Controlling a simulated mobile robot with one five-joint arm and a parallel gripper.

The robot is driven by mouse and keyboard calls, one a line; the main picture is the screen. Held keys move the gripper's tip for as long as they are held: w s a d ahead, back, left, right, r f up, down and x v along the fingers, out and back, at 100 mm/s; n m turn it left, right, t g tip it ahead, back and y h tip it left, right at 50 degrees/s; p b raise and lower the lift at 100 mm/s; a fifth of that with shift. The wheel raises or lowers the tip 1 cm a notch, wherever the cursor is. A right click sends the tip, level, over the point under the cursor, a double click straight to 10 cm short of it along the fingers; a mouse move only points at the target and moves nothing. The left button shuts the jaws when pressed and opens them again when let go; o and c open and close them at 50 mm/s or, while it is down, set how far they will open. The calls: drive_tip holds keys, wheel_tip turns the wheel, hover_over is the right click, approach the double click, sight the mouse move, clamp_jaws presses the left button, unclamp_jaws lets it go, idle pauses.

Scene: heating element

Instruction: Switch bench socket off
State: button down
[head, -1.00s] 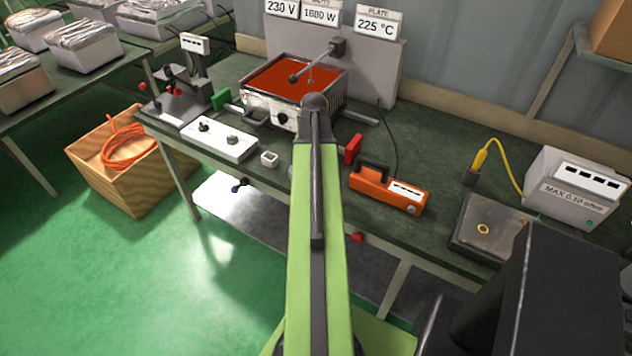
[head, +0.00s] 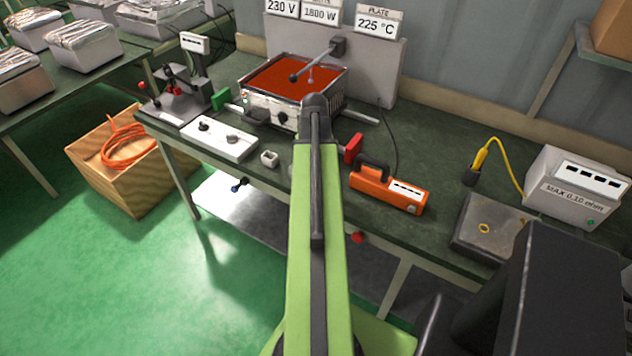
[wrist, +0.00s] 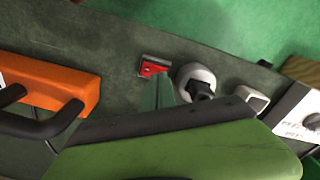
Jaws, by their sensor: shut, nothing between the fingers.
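A small red rocker in a grey frame (wrist: 155,67) sits on the bench in the wrist view. A round white socket (wrist: 196,80) with a black plug in it stands just right of it. My gripper is hidden in the head view.
An orange tester (head: 388,192) with a black handle lies right of my arm. A small white square holder (head: 269,159) and a white panel with knobs (head: 219,140) lie to the left. A red-topped hot plate (head: 295,78) stands behind. The front bench edge is close.

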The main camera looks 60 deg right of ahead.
drive_tip(key=shift+f+b, duration=0.85)
drive_tip(key=shift+f, duration=0.05)
wheel_tip(320, 180, up, 7)
drive_tip(key=p, duration=0.7)
idle(0.6)
drive_tip(key=w+a+n, duration=0.6)
drive_tip(key=w+a, duration=1.5)
drive_tip(key=a, duration=0.4)
drive_tip(key=a+n, duration=0.6)
drive_tip(key=a, duration=2)
drive_tip(key=shift+w, duration=0.35)
